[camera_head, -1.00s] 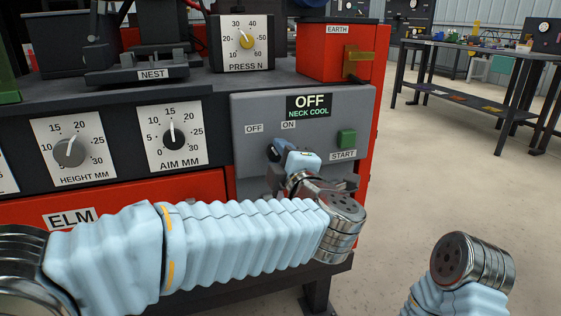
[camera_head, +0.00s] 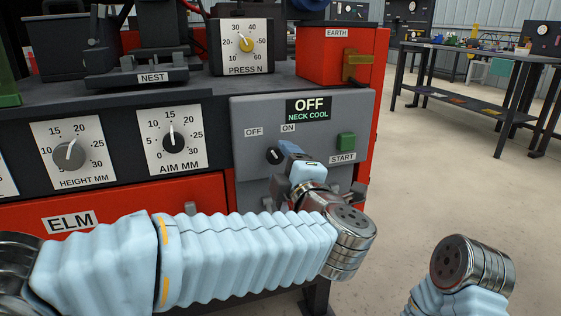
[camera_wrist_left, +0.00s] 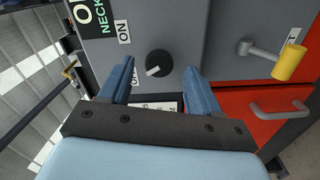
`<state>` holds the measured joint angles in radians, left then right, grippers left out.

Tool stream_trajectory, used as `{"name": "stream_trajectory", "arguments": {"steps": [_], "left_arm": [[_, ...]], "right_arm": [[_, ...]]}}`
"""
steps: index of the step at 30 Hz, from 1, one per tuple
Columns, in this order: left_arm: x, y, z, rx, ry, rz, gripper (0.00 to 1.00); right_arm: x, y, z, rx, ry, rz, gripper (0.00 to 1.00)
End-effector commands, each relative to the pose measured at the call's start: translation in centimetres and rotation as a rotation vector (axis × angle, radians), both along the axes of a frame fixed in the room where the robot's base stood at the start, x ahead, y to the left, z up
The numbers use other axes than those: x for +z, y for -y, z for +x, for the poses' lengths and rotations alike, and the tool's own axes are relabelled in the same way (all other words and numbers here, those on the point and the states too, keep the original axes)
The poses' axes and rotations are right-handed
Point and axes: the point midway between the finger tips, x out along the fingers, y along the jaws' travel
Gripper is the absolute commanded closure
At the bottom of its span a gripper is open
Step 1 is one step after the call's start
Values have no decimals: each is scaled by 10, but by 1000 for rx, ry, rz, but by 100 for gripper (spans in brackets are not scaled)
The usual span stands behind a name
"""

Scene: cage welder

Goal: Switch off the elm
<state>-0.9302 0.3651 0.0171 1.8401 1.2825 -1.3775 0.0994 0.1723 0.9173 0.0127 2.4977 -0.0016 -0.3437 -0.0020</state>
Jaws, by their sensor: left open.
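The red and dark machine labelled ELM (camera_head: 71,221) has a grey switch panel (camera_head: 248,116) on its front. Its display (camera_head: 309,107) reads OFF, NECK COOL. The black rotary knob (camera_head: 274,156) sits below the OFF and ON labels. In the left wrist view the knob (camera_wrist_left: 159,63) has a white mark pointing to the lower left. My left gripper (camera_head: 290,150) is open in front of the knob. In the left wrist view its blue fingers (camera_wrist_left: 157,82) stand apart, with the knob beyond and between their tips, not gripped. My right gripper is out of view.
A green START button (camera_head: 346,141) is to the right of the knob. A yellow-ended lever (camera_wrist_left: 289,62) and a grey handle (camera_wrist_left: 282,110) stick out near the left gripper. A brass EARTH part (camera_head: 355,65) is above. Open floor lies right, before a bench (camera_head: 470,107).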

Motion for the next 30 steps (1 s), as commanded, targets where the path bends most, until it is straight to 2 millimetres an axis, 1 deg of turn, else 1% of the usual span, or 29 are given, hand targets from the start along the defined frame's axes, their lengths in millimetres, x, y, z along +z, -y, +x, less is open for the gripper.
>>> {"name": "stream_trajectory", "arguments": {"steps": [3,9,12,15,20,30], "left_arm": [[1,10,-27,-5,0,1,37],[1,25,-74,-3,1,1,37],[0,30,-91,-4,0,2,37],[0,34,-103,-2,0,1,37],[0,36,-111,-1,-1,1,37],[-1,36,-111,-1,-1,1,37]], "right_arm": [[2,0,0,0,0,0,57],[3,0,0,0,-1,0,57],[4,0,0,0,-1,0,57],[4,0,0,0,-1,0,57],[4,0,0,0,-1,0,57],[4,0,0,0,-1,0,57]]}}
